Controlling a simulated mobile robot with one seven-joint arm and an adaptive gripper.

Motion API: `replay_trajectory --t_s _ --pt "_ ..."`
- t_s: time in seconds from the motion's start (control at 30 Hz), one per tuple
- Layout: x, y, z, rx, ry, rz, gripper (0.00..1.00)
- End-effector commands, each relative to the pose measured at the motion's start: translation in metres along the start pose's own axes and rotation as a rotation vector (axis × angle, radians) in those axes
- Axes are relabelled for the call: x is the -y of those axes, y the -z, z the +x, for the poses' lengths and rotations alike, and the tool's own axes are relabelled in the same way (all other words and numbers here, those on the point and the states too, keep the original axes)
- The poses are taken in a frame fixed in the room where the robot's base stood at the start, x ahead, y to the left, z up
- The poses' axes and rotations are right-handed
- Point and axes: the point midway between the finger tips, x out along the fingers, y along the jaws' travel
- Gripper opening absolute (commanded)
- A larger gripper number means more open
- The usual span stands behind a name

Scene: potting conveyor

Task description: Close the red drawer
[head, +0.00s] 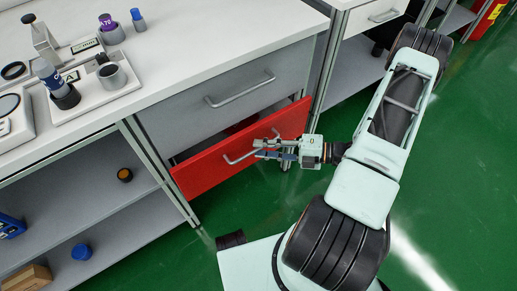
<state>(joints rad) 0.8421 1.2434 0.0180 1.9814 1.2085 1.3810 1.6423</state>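The red drawer (205,173) is the lower drawer under the white bench and stands pulled out, with a dark gap behind its red front. Its silver bar handle (238,158) runs across the front. My gripper (262,149) is at the right end of this handle, its fingers pointing left. I cannot tell whether the fingers touch or close around the bar, as they are small and overlap it.
A grey drawer (215,101) above it is shut. The white bench top (190,45) holds several lab items at the left. Open shelves (110,185) with small containers are at lower left. Green floor (465,180) is free at the right.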

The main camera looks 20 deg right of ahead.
Motion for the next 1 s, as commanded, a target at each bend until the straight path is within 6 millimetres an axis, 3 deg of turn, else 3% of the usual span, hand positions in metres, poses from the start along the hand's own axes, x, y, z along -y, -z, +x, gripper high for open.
replay_trajectory --t_s 0.17,0.47,0.7,1.0 --pt "0.0 0.0 0.014 -0.001 0.0 0.0 0.25" --pt "0.0 0.0 0.016 0.0 0.0 0.0 0.25" --pt "0.0 0.0 0.016 0.0 0.001 0.0 0.0" --pt "0.0 0.0 0.016 0.0 0.0 0.0 0.0"
